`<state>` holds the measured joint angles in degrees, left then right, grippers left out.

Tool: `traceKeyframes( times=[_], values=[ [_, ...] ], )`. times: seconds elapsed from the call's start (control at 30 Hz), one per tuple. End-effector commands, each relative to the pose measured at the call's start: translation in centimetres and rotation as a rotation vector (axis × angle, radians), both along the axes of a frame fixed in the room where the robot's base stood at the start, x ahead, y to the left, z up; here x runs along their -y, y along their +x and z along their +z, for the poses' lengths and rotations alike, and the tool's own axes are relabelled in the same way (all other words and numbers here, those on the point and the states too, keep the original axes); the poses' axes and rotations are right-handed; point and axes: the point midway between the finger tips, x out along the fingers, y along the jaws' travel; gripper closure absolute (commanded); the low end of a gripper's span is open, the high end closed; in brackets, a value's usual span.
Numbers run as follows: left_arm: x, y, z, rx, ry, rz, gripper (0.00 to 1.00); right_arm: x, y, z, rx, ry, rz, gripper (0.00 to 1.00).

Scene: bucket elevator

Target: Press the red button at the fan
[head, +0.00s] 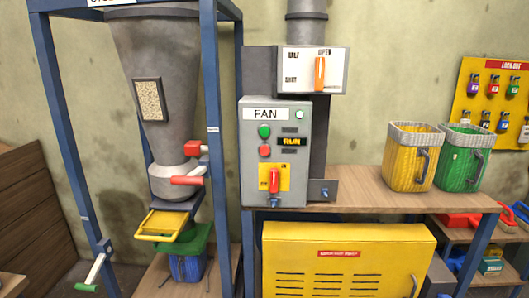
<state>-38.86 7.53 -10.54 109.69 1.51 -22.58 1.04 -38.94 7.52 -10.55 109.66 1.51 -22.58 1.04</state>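The grey fan control box (275,152), labelled FAN, stands at the left end of the wooden workbench in the head view. The red button (264,150) is on its face, just below a green button (264,131). A dark RUN plate (292,142) is to the right of the buttons. A small pale lamp (299,114) is at the upper right of the box. A red switch handle (274,180) sits on a yellow plate below. Neither of my grippers shows in this view.
A grey hopper (158,75) hangs in a blue frame (221,150) left of the box. An orange damper lever (320,73) sits above it. Yellow (410,165) and green (458,165) baskets stand on the workbench (360,192). The space before the box looks clear.

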Motion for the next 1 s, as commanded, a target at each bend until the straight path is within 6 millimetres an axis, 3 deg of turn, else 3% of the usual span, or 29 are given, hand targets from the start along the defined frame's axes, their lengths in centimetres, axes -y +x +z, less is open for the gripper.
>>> traceKeyframes(
  times=[0.03, 0.2, 1.0],
  values=[
    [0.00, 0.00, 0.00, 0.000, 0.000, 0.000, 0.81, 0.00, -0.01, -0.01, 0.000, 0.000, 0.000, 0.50],
    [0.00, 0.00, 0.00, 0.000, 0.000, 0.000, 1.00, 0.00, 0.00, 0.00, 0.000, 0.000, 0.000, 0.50],
    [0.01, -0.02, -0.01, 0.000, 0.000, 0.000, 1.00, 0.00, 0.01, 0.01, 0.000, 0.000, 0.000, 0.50]
  ],
)
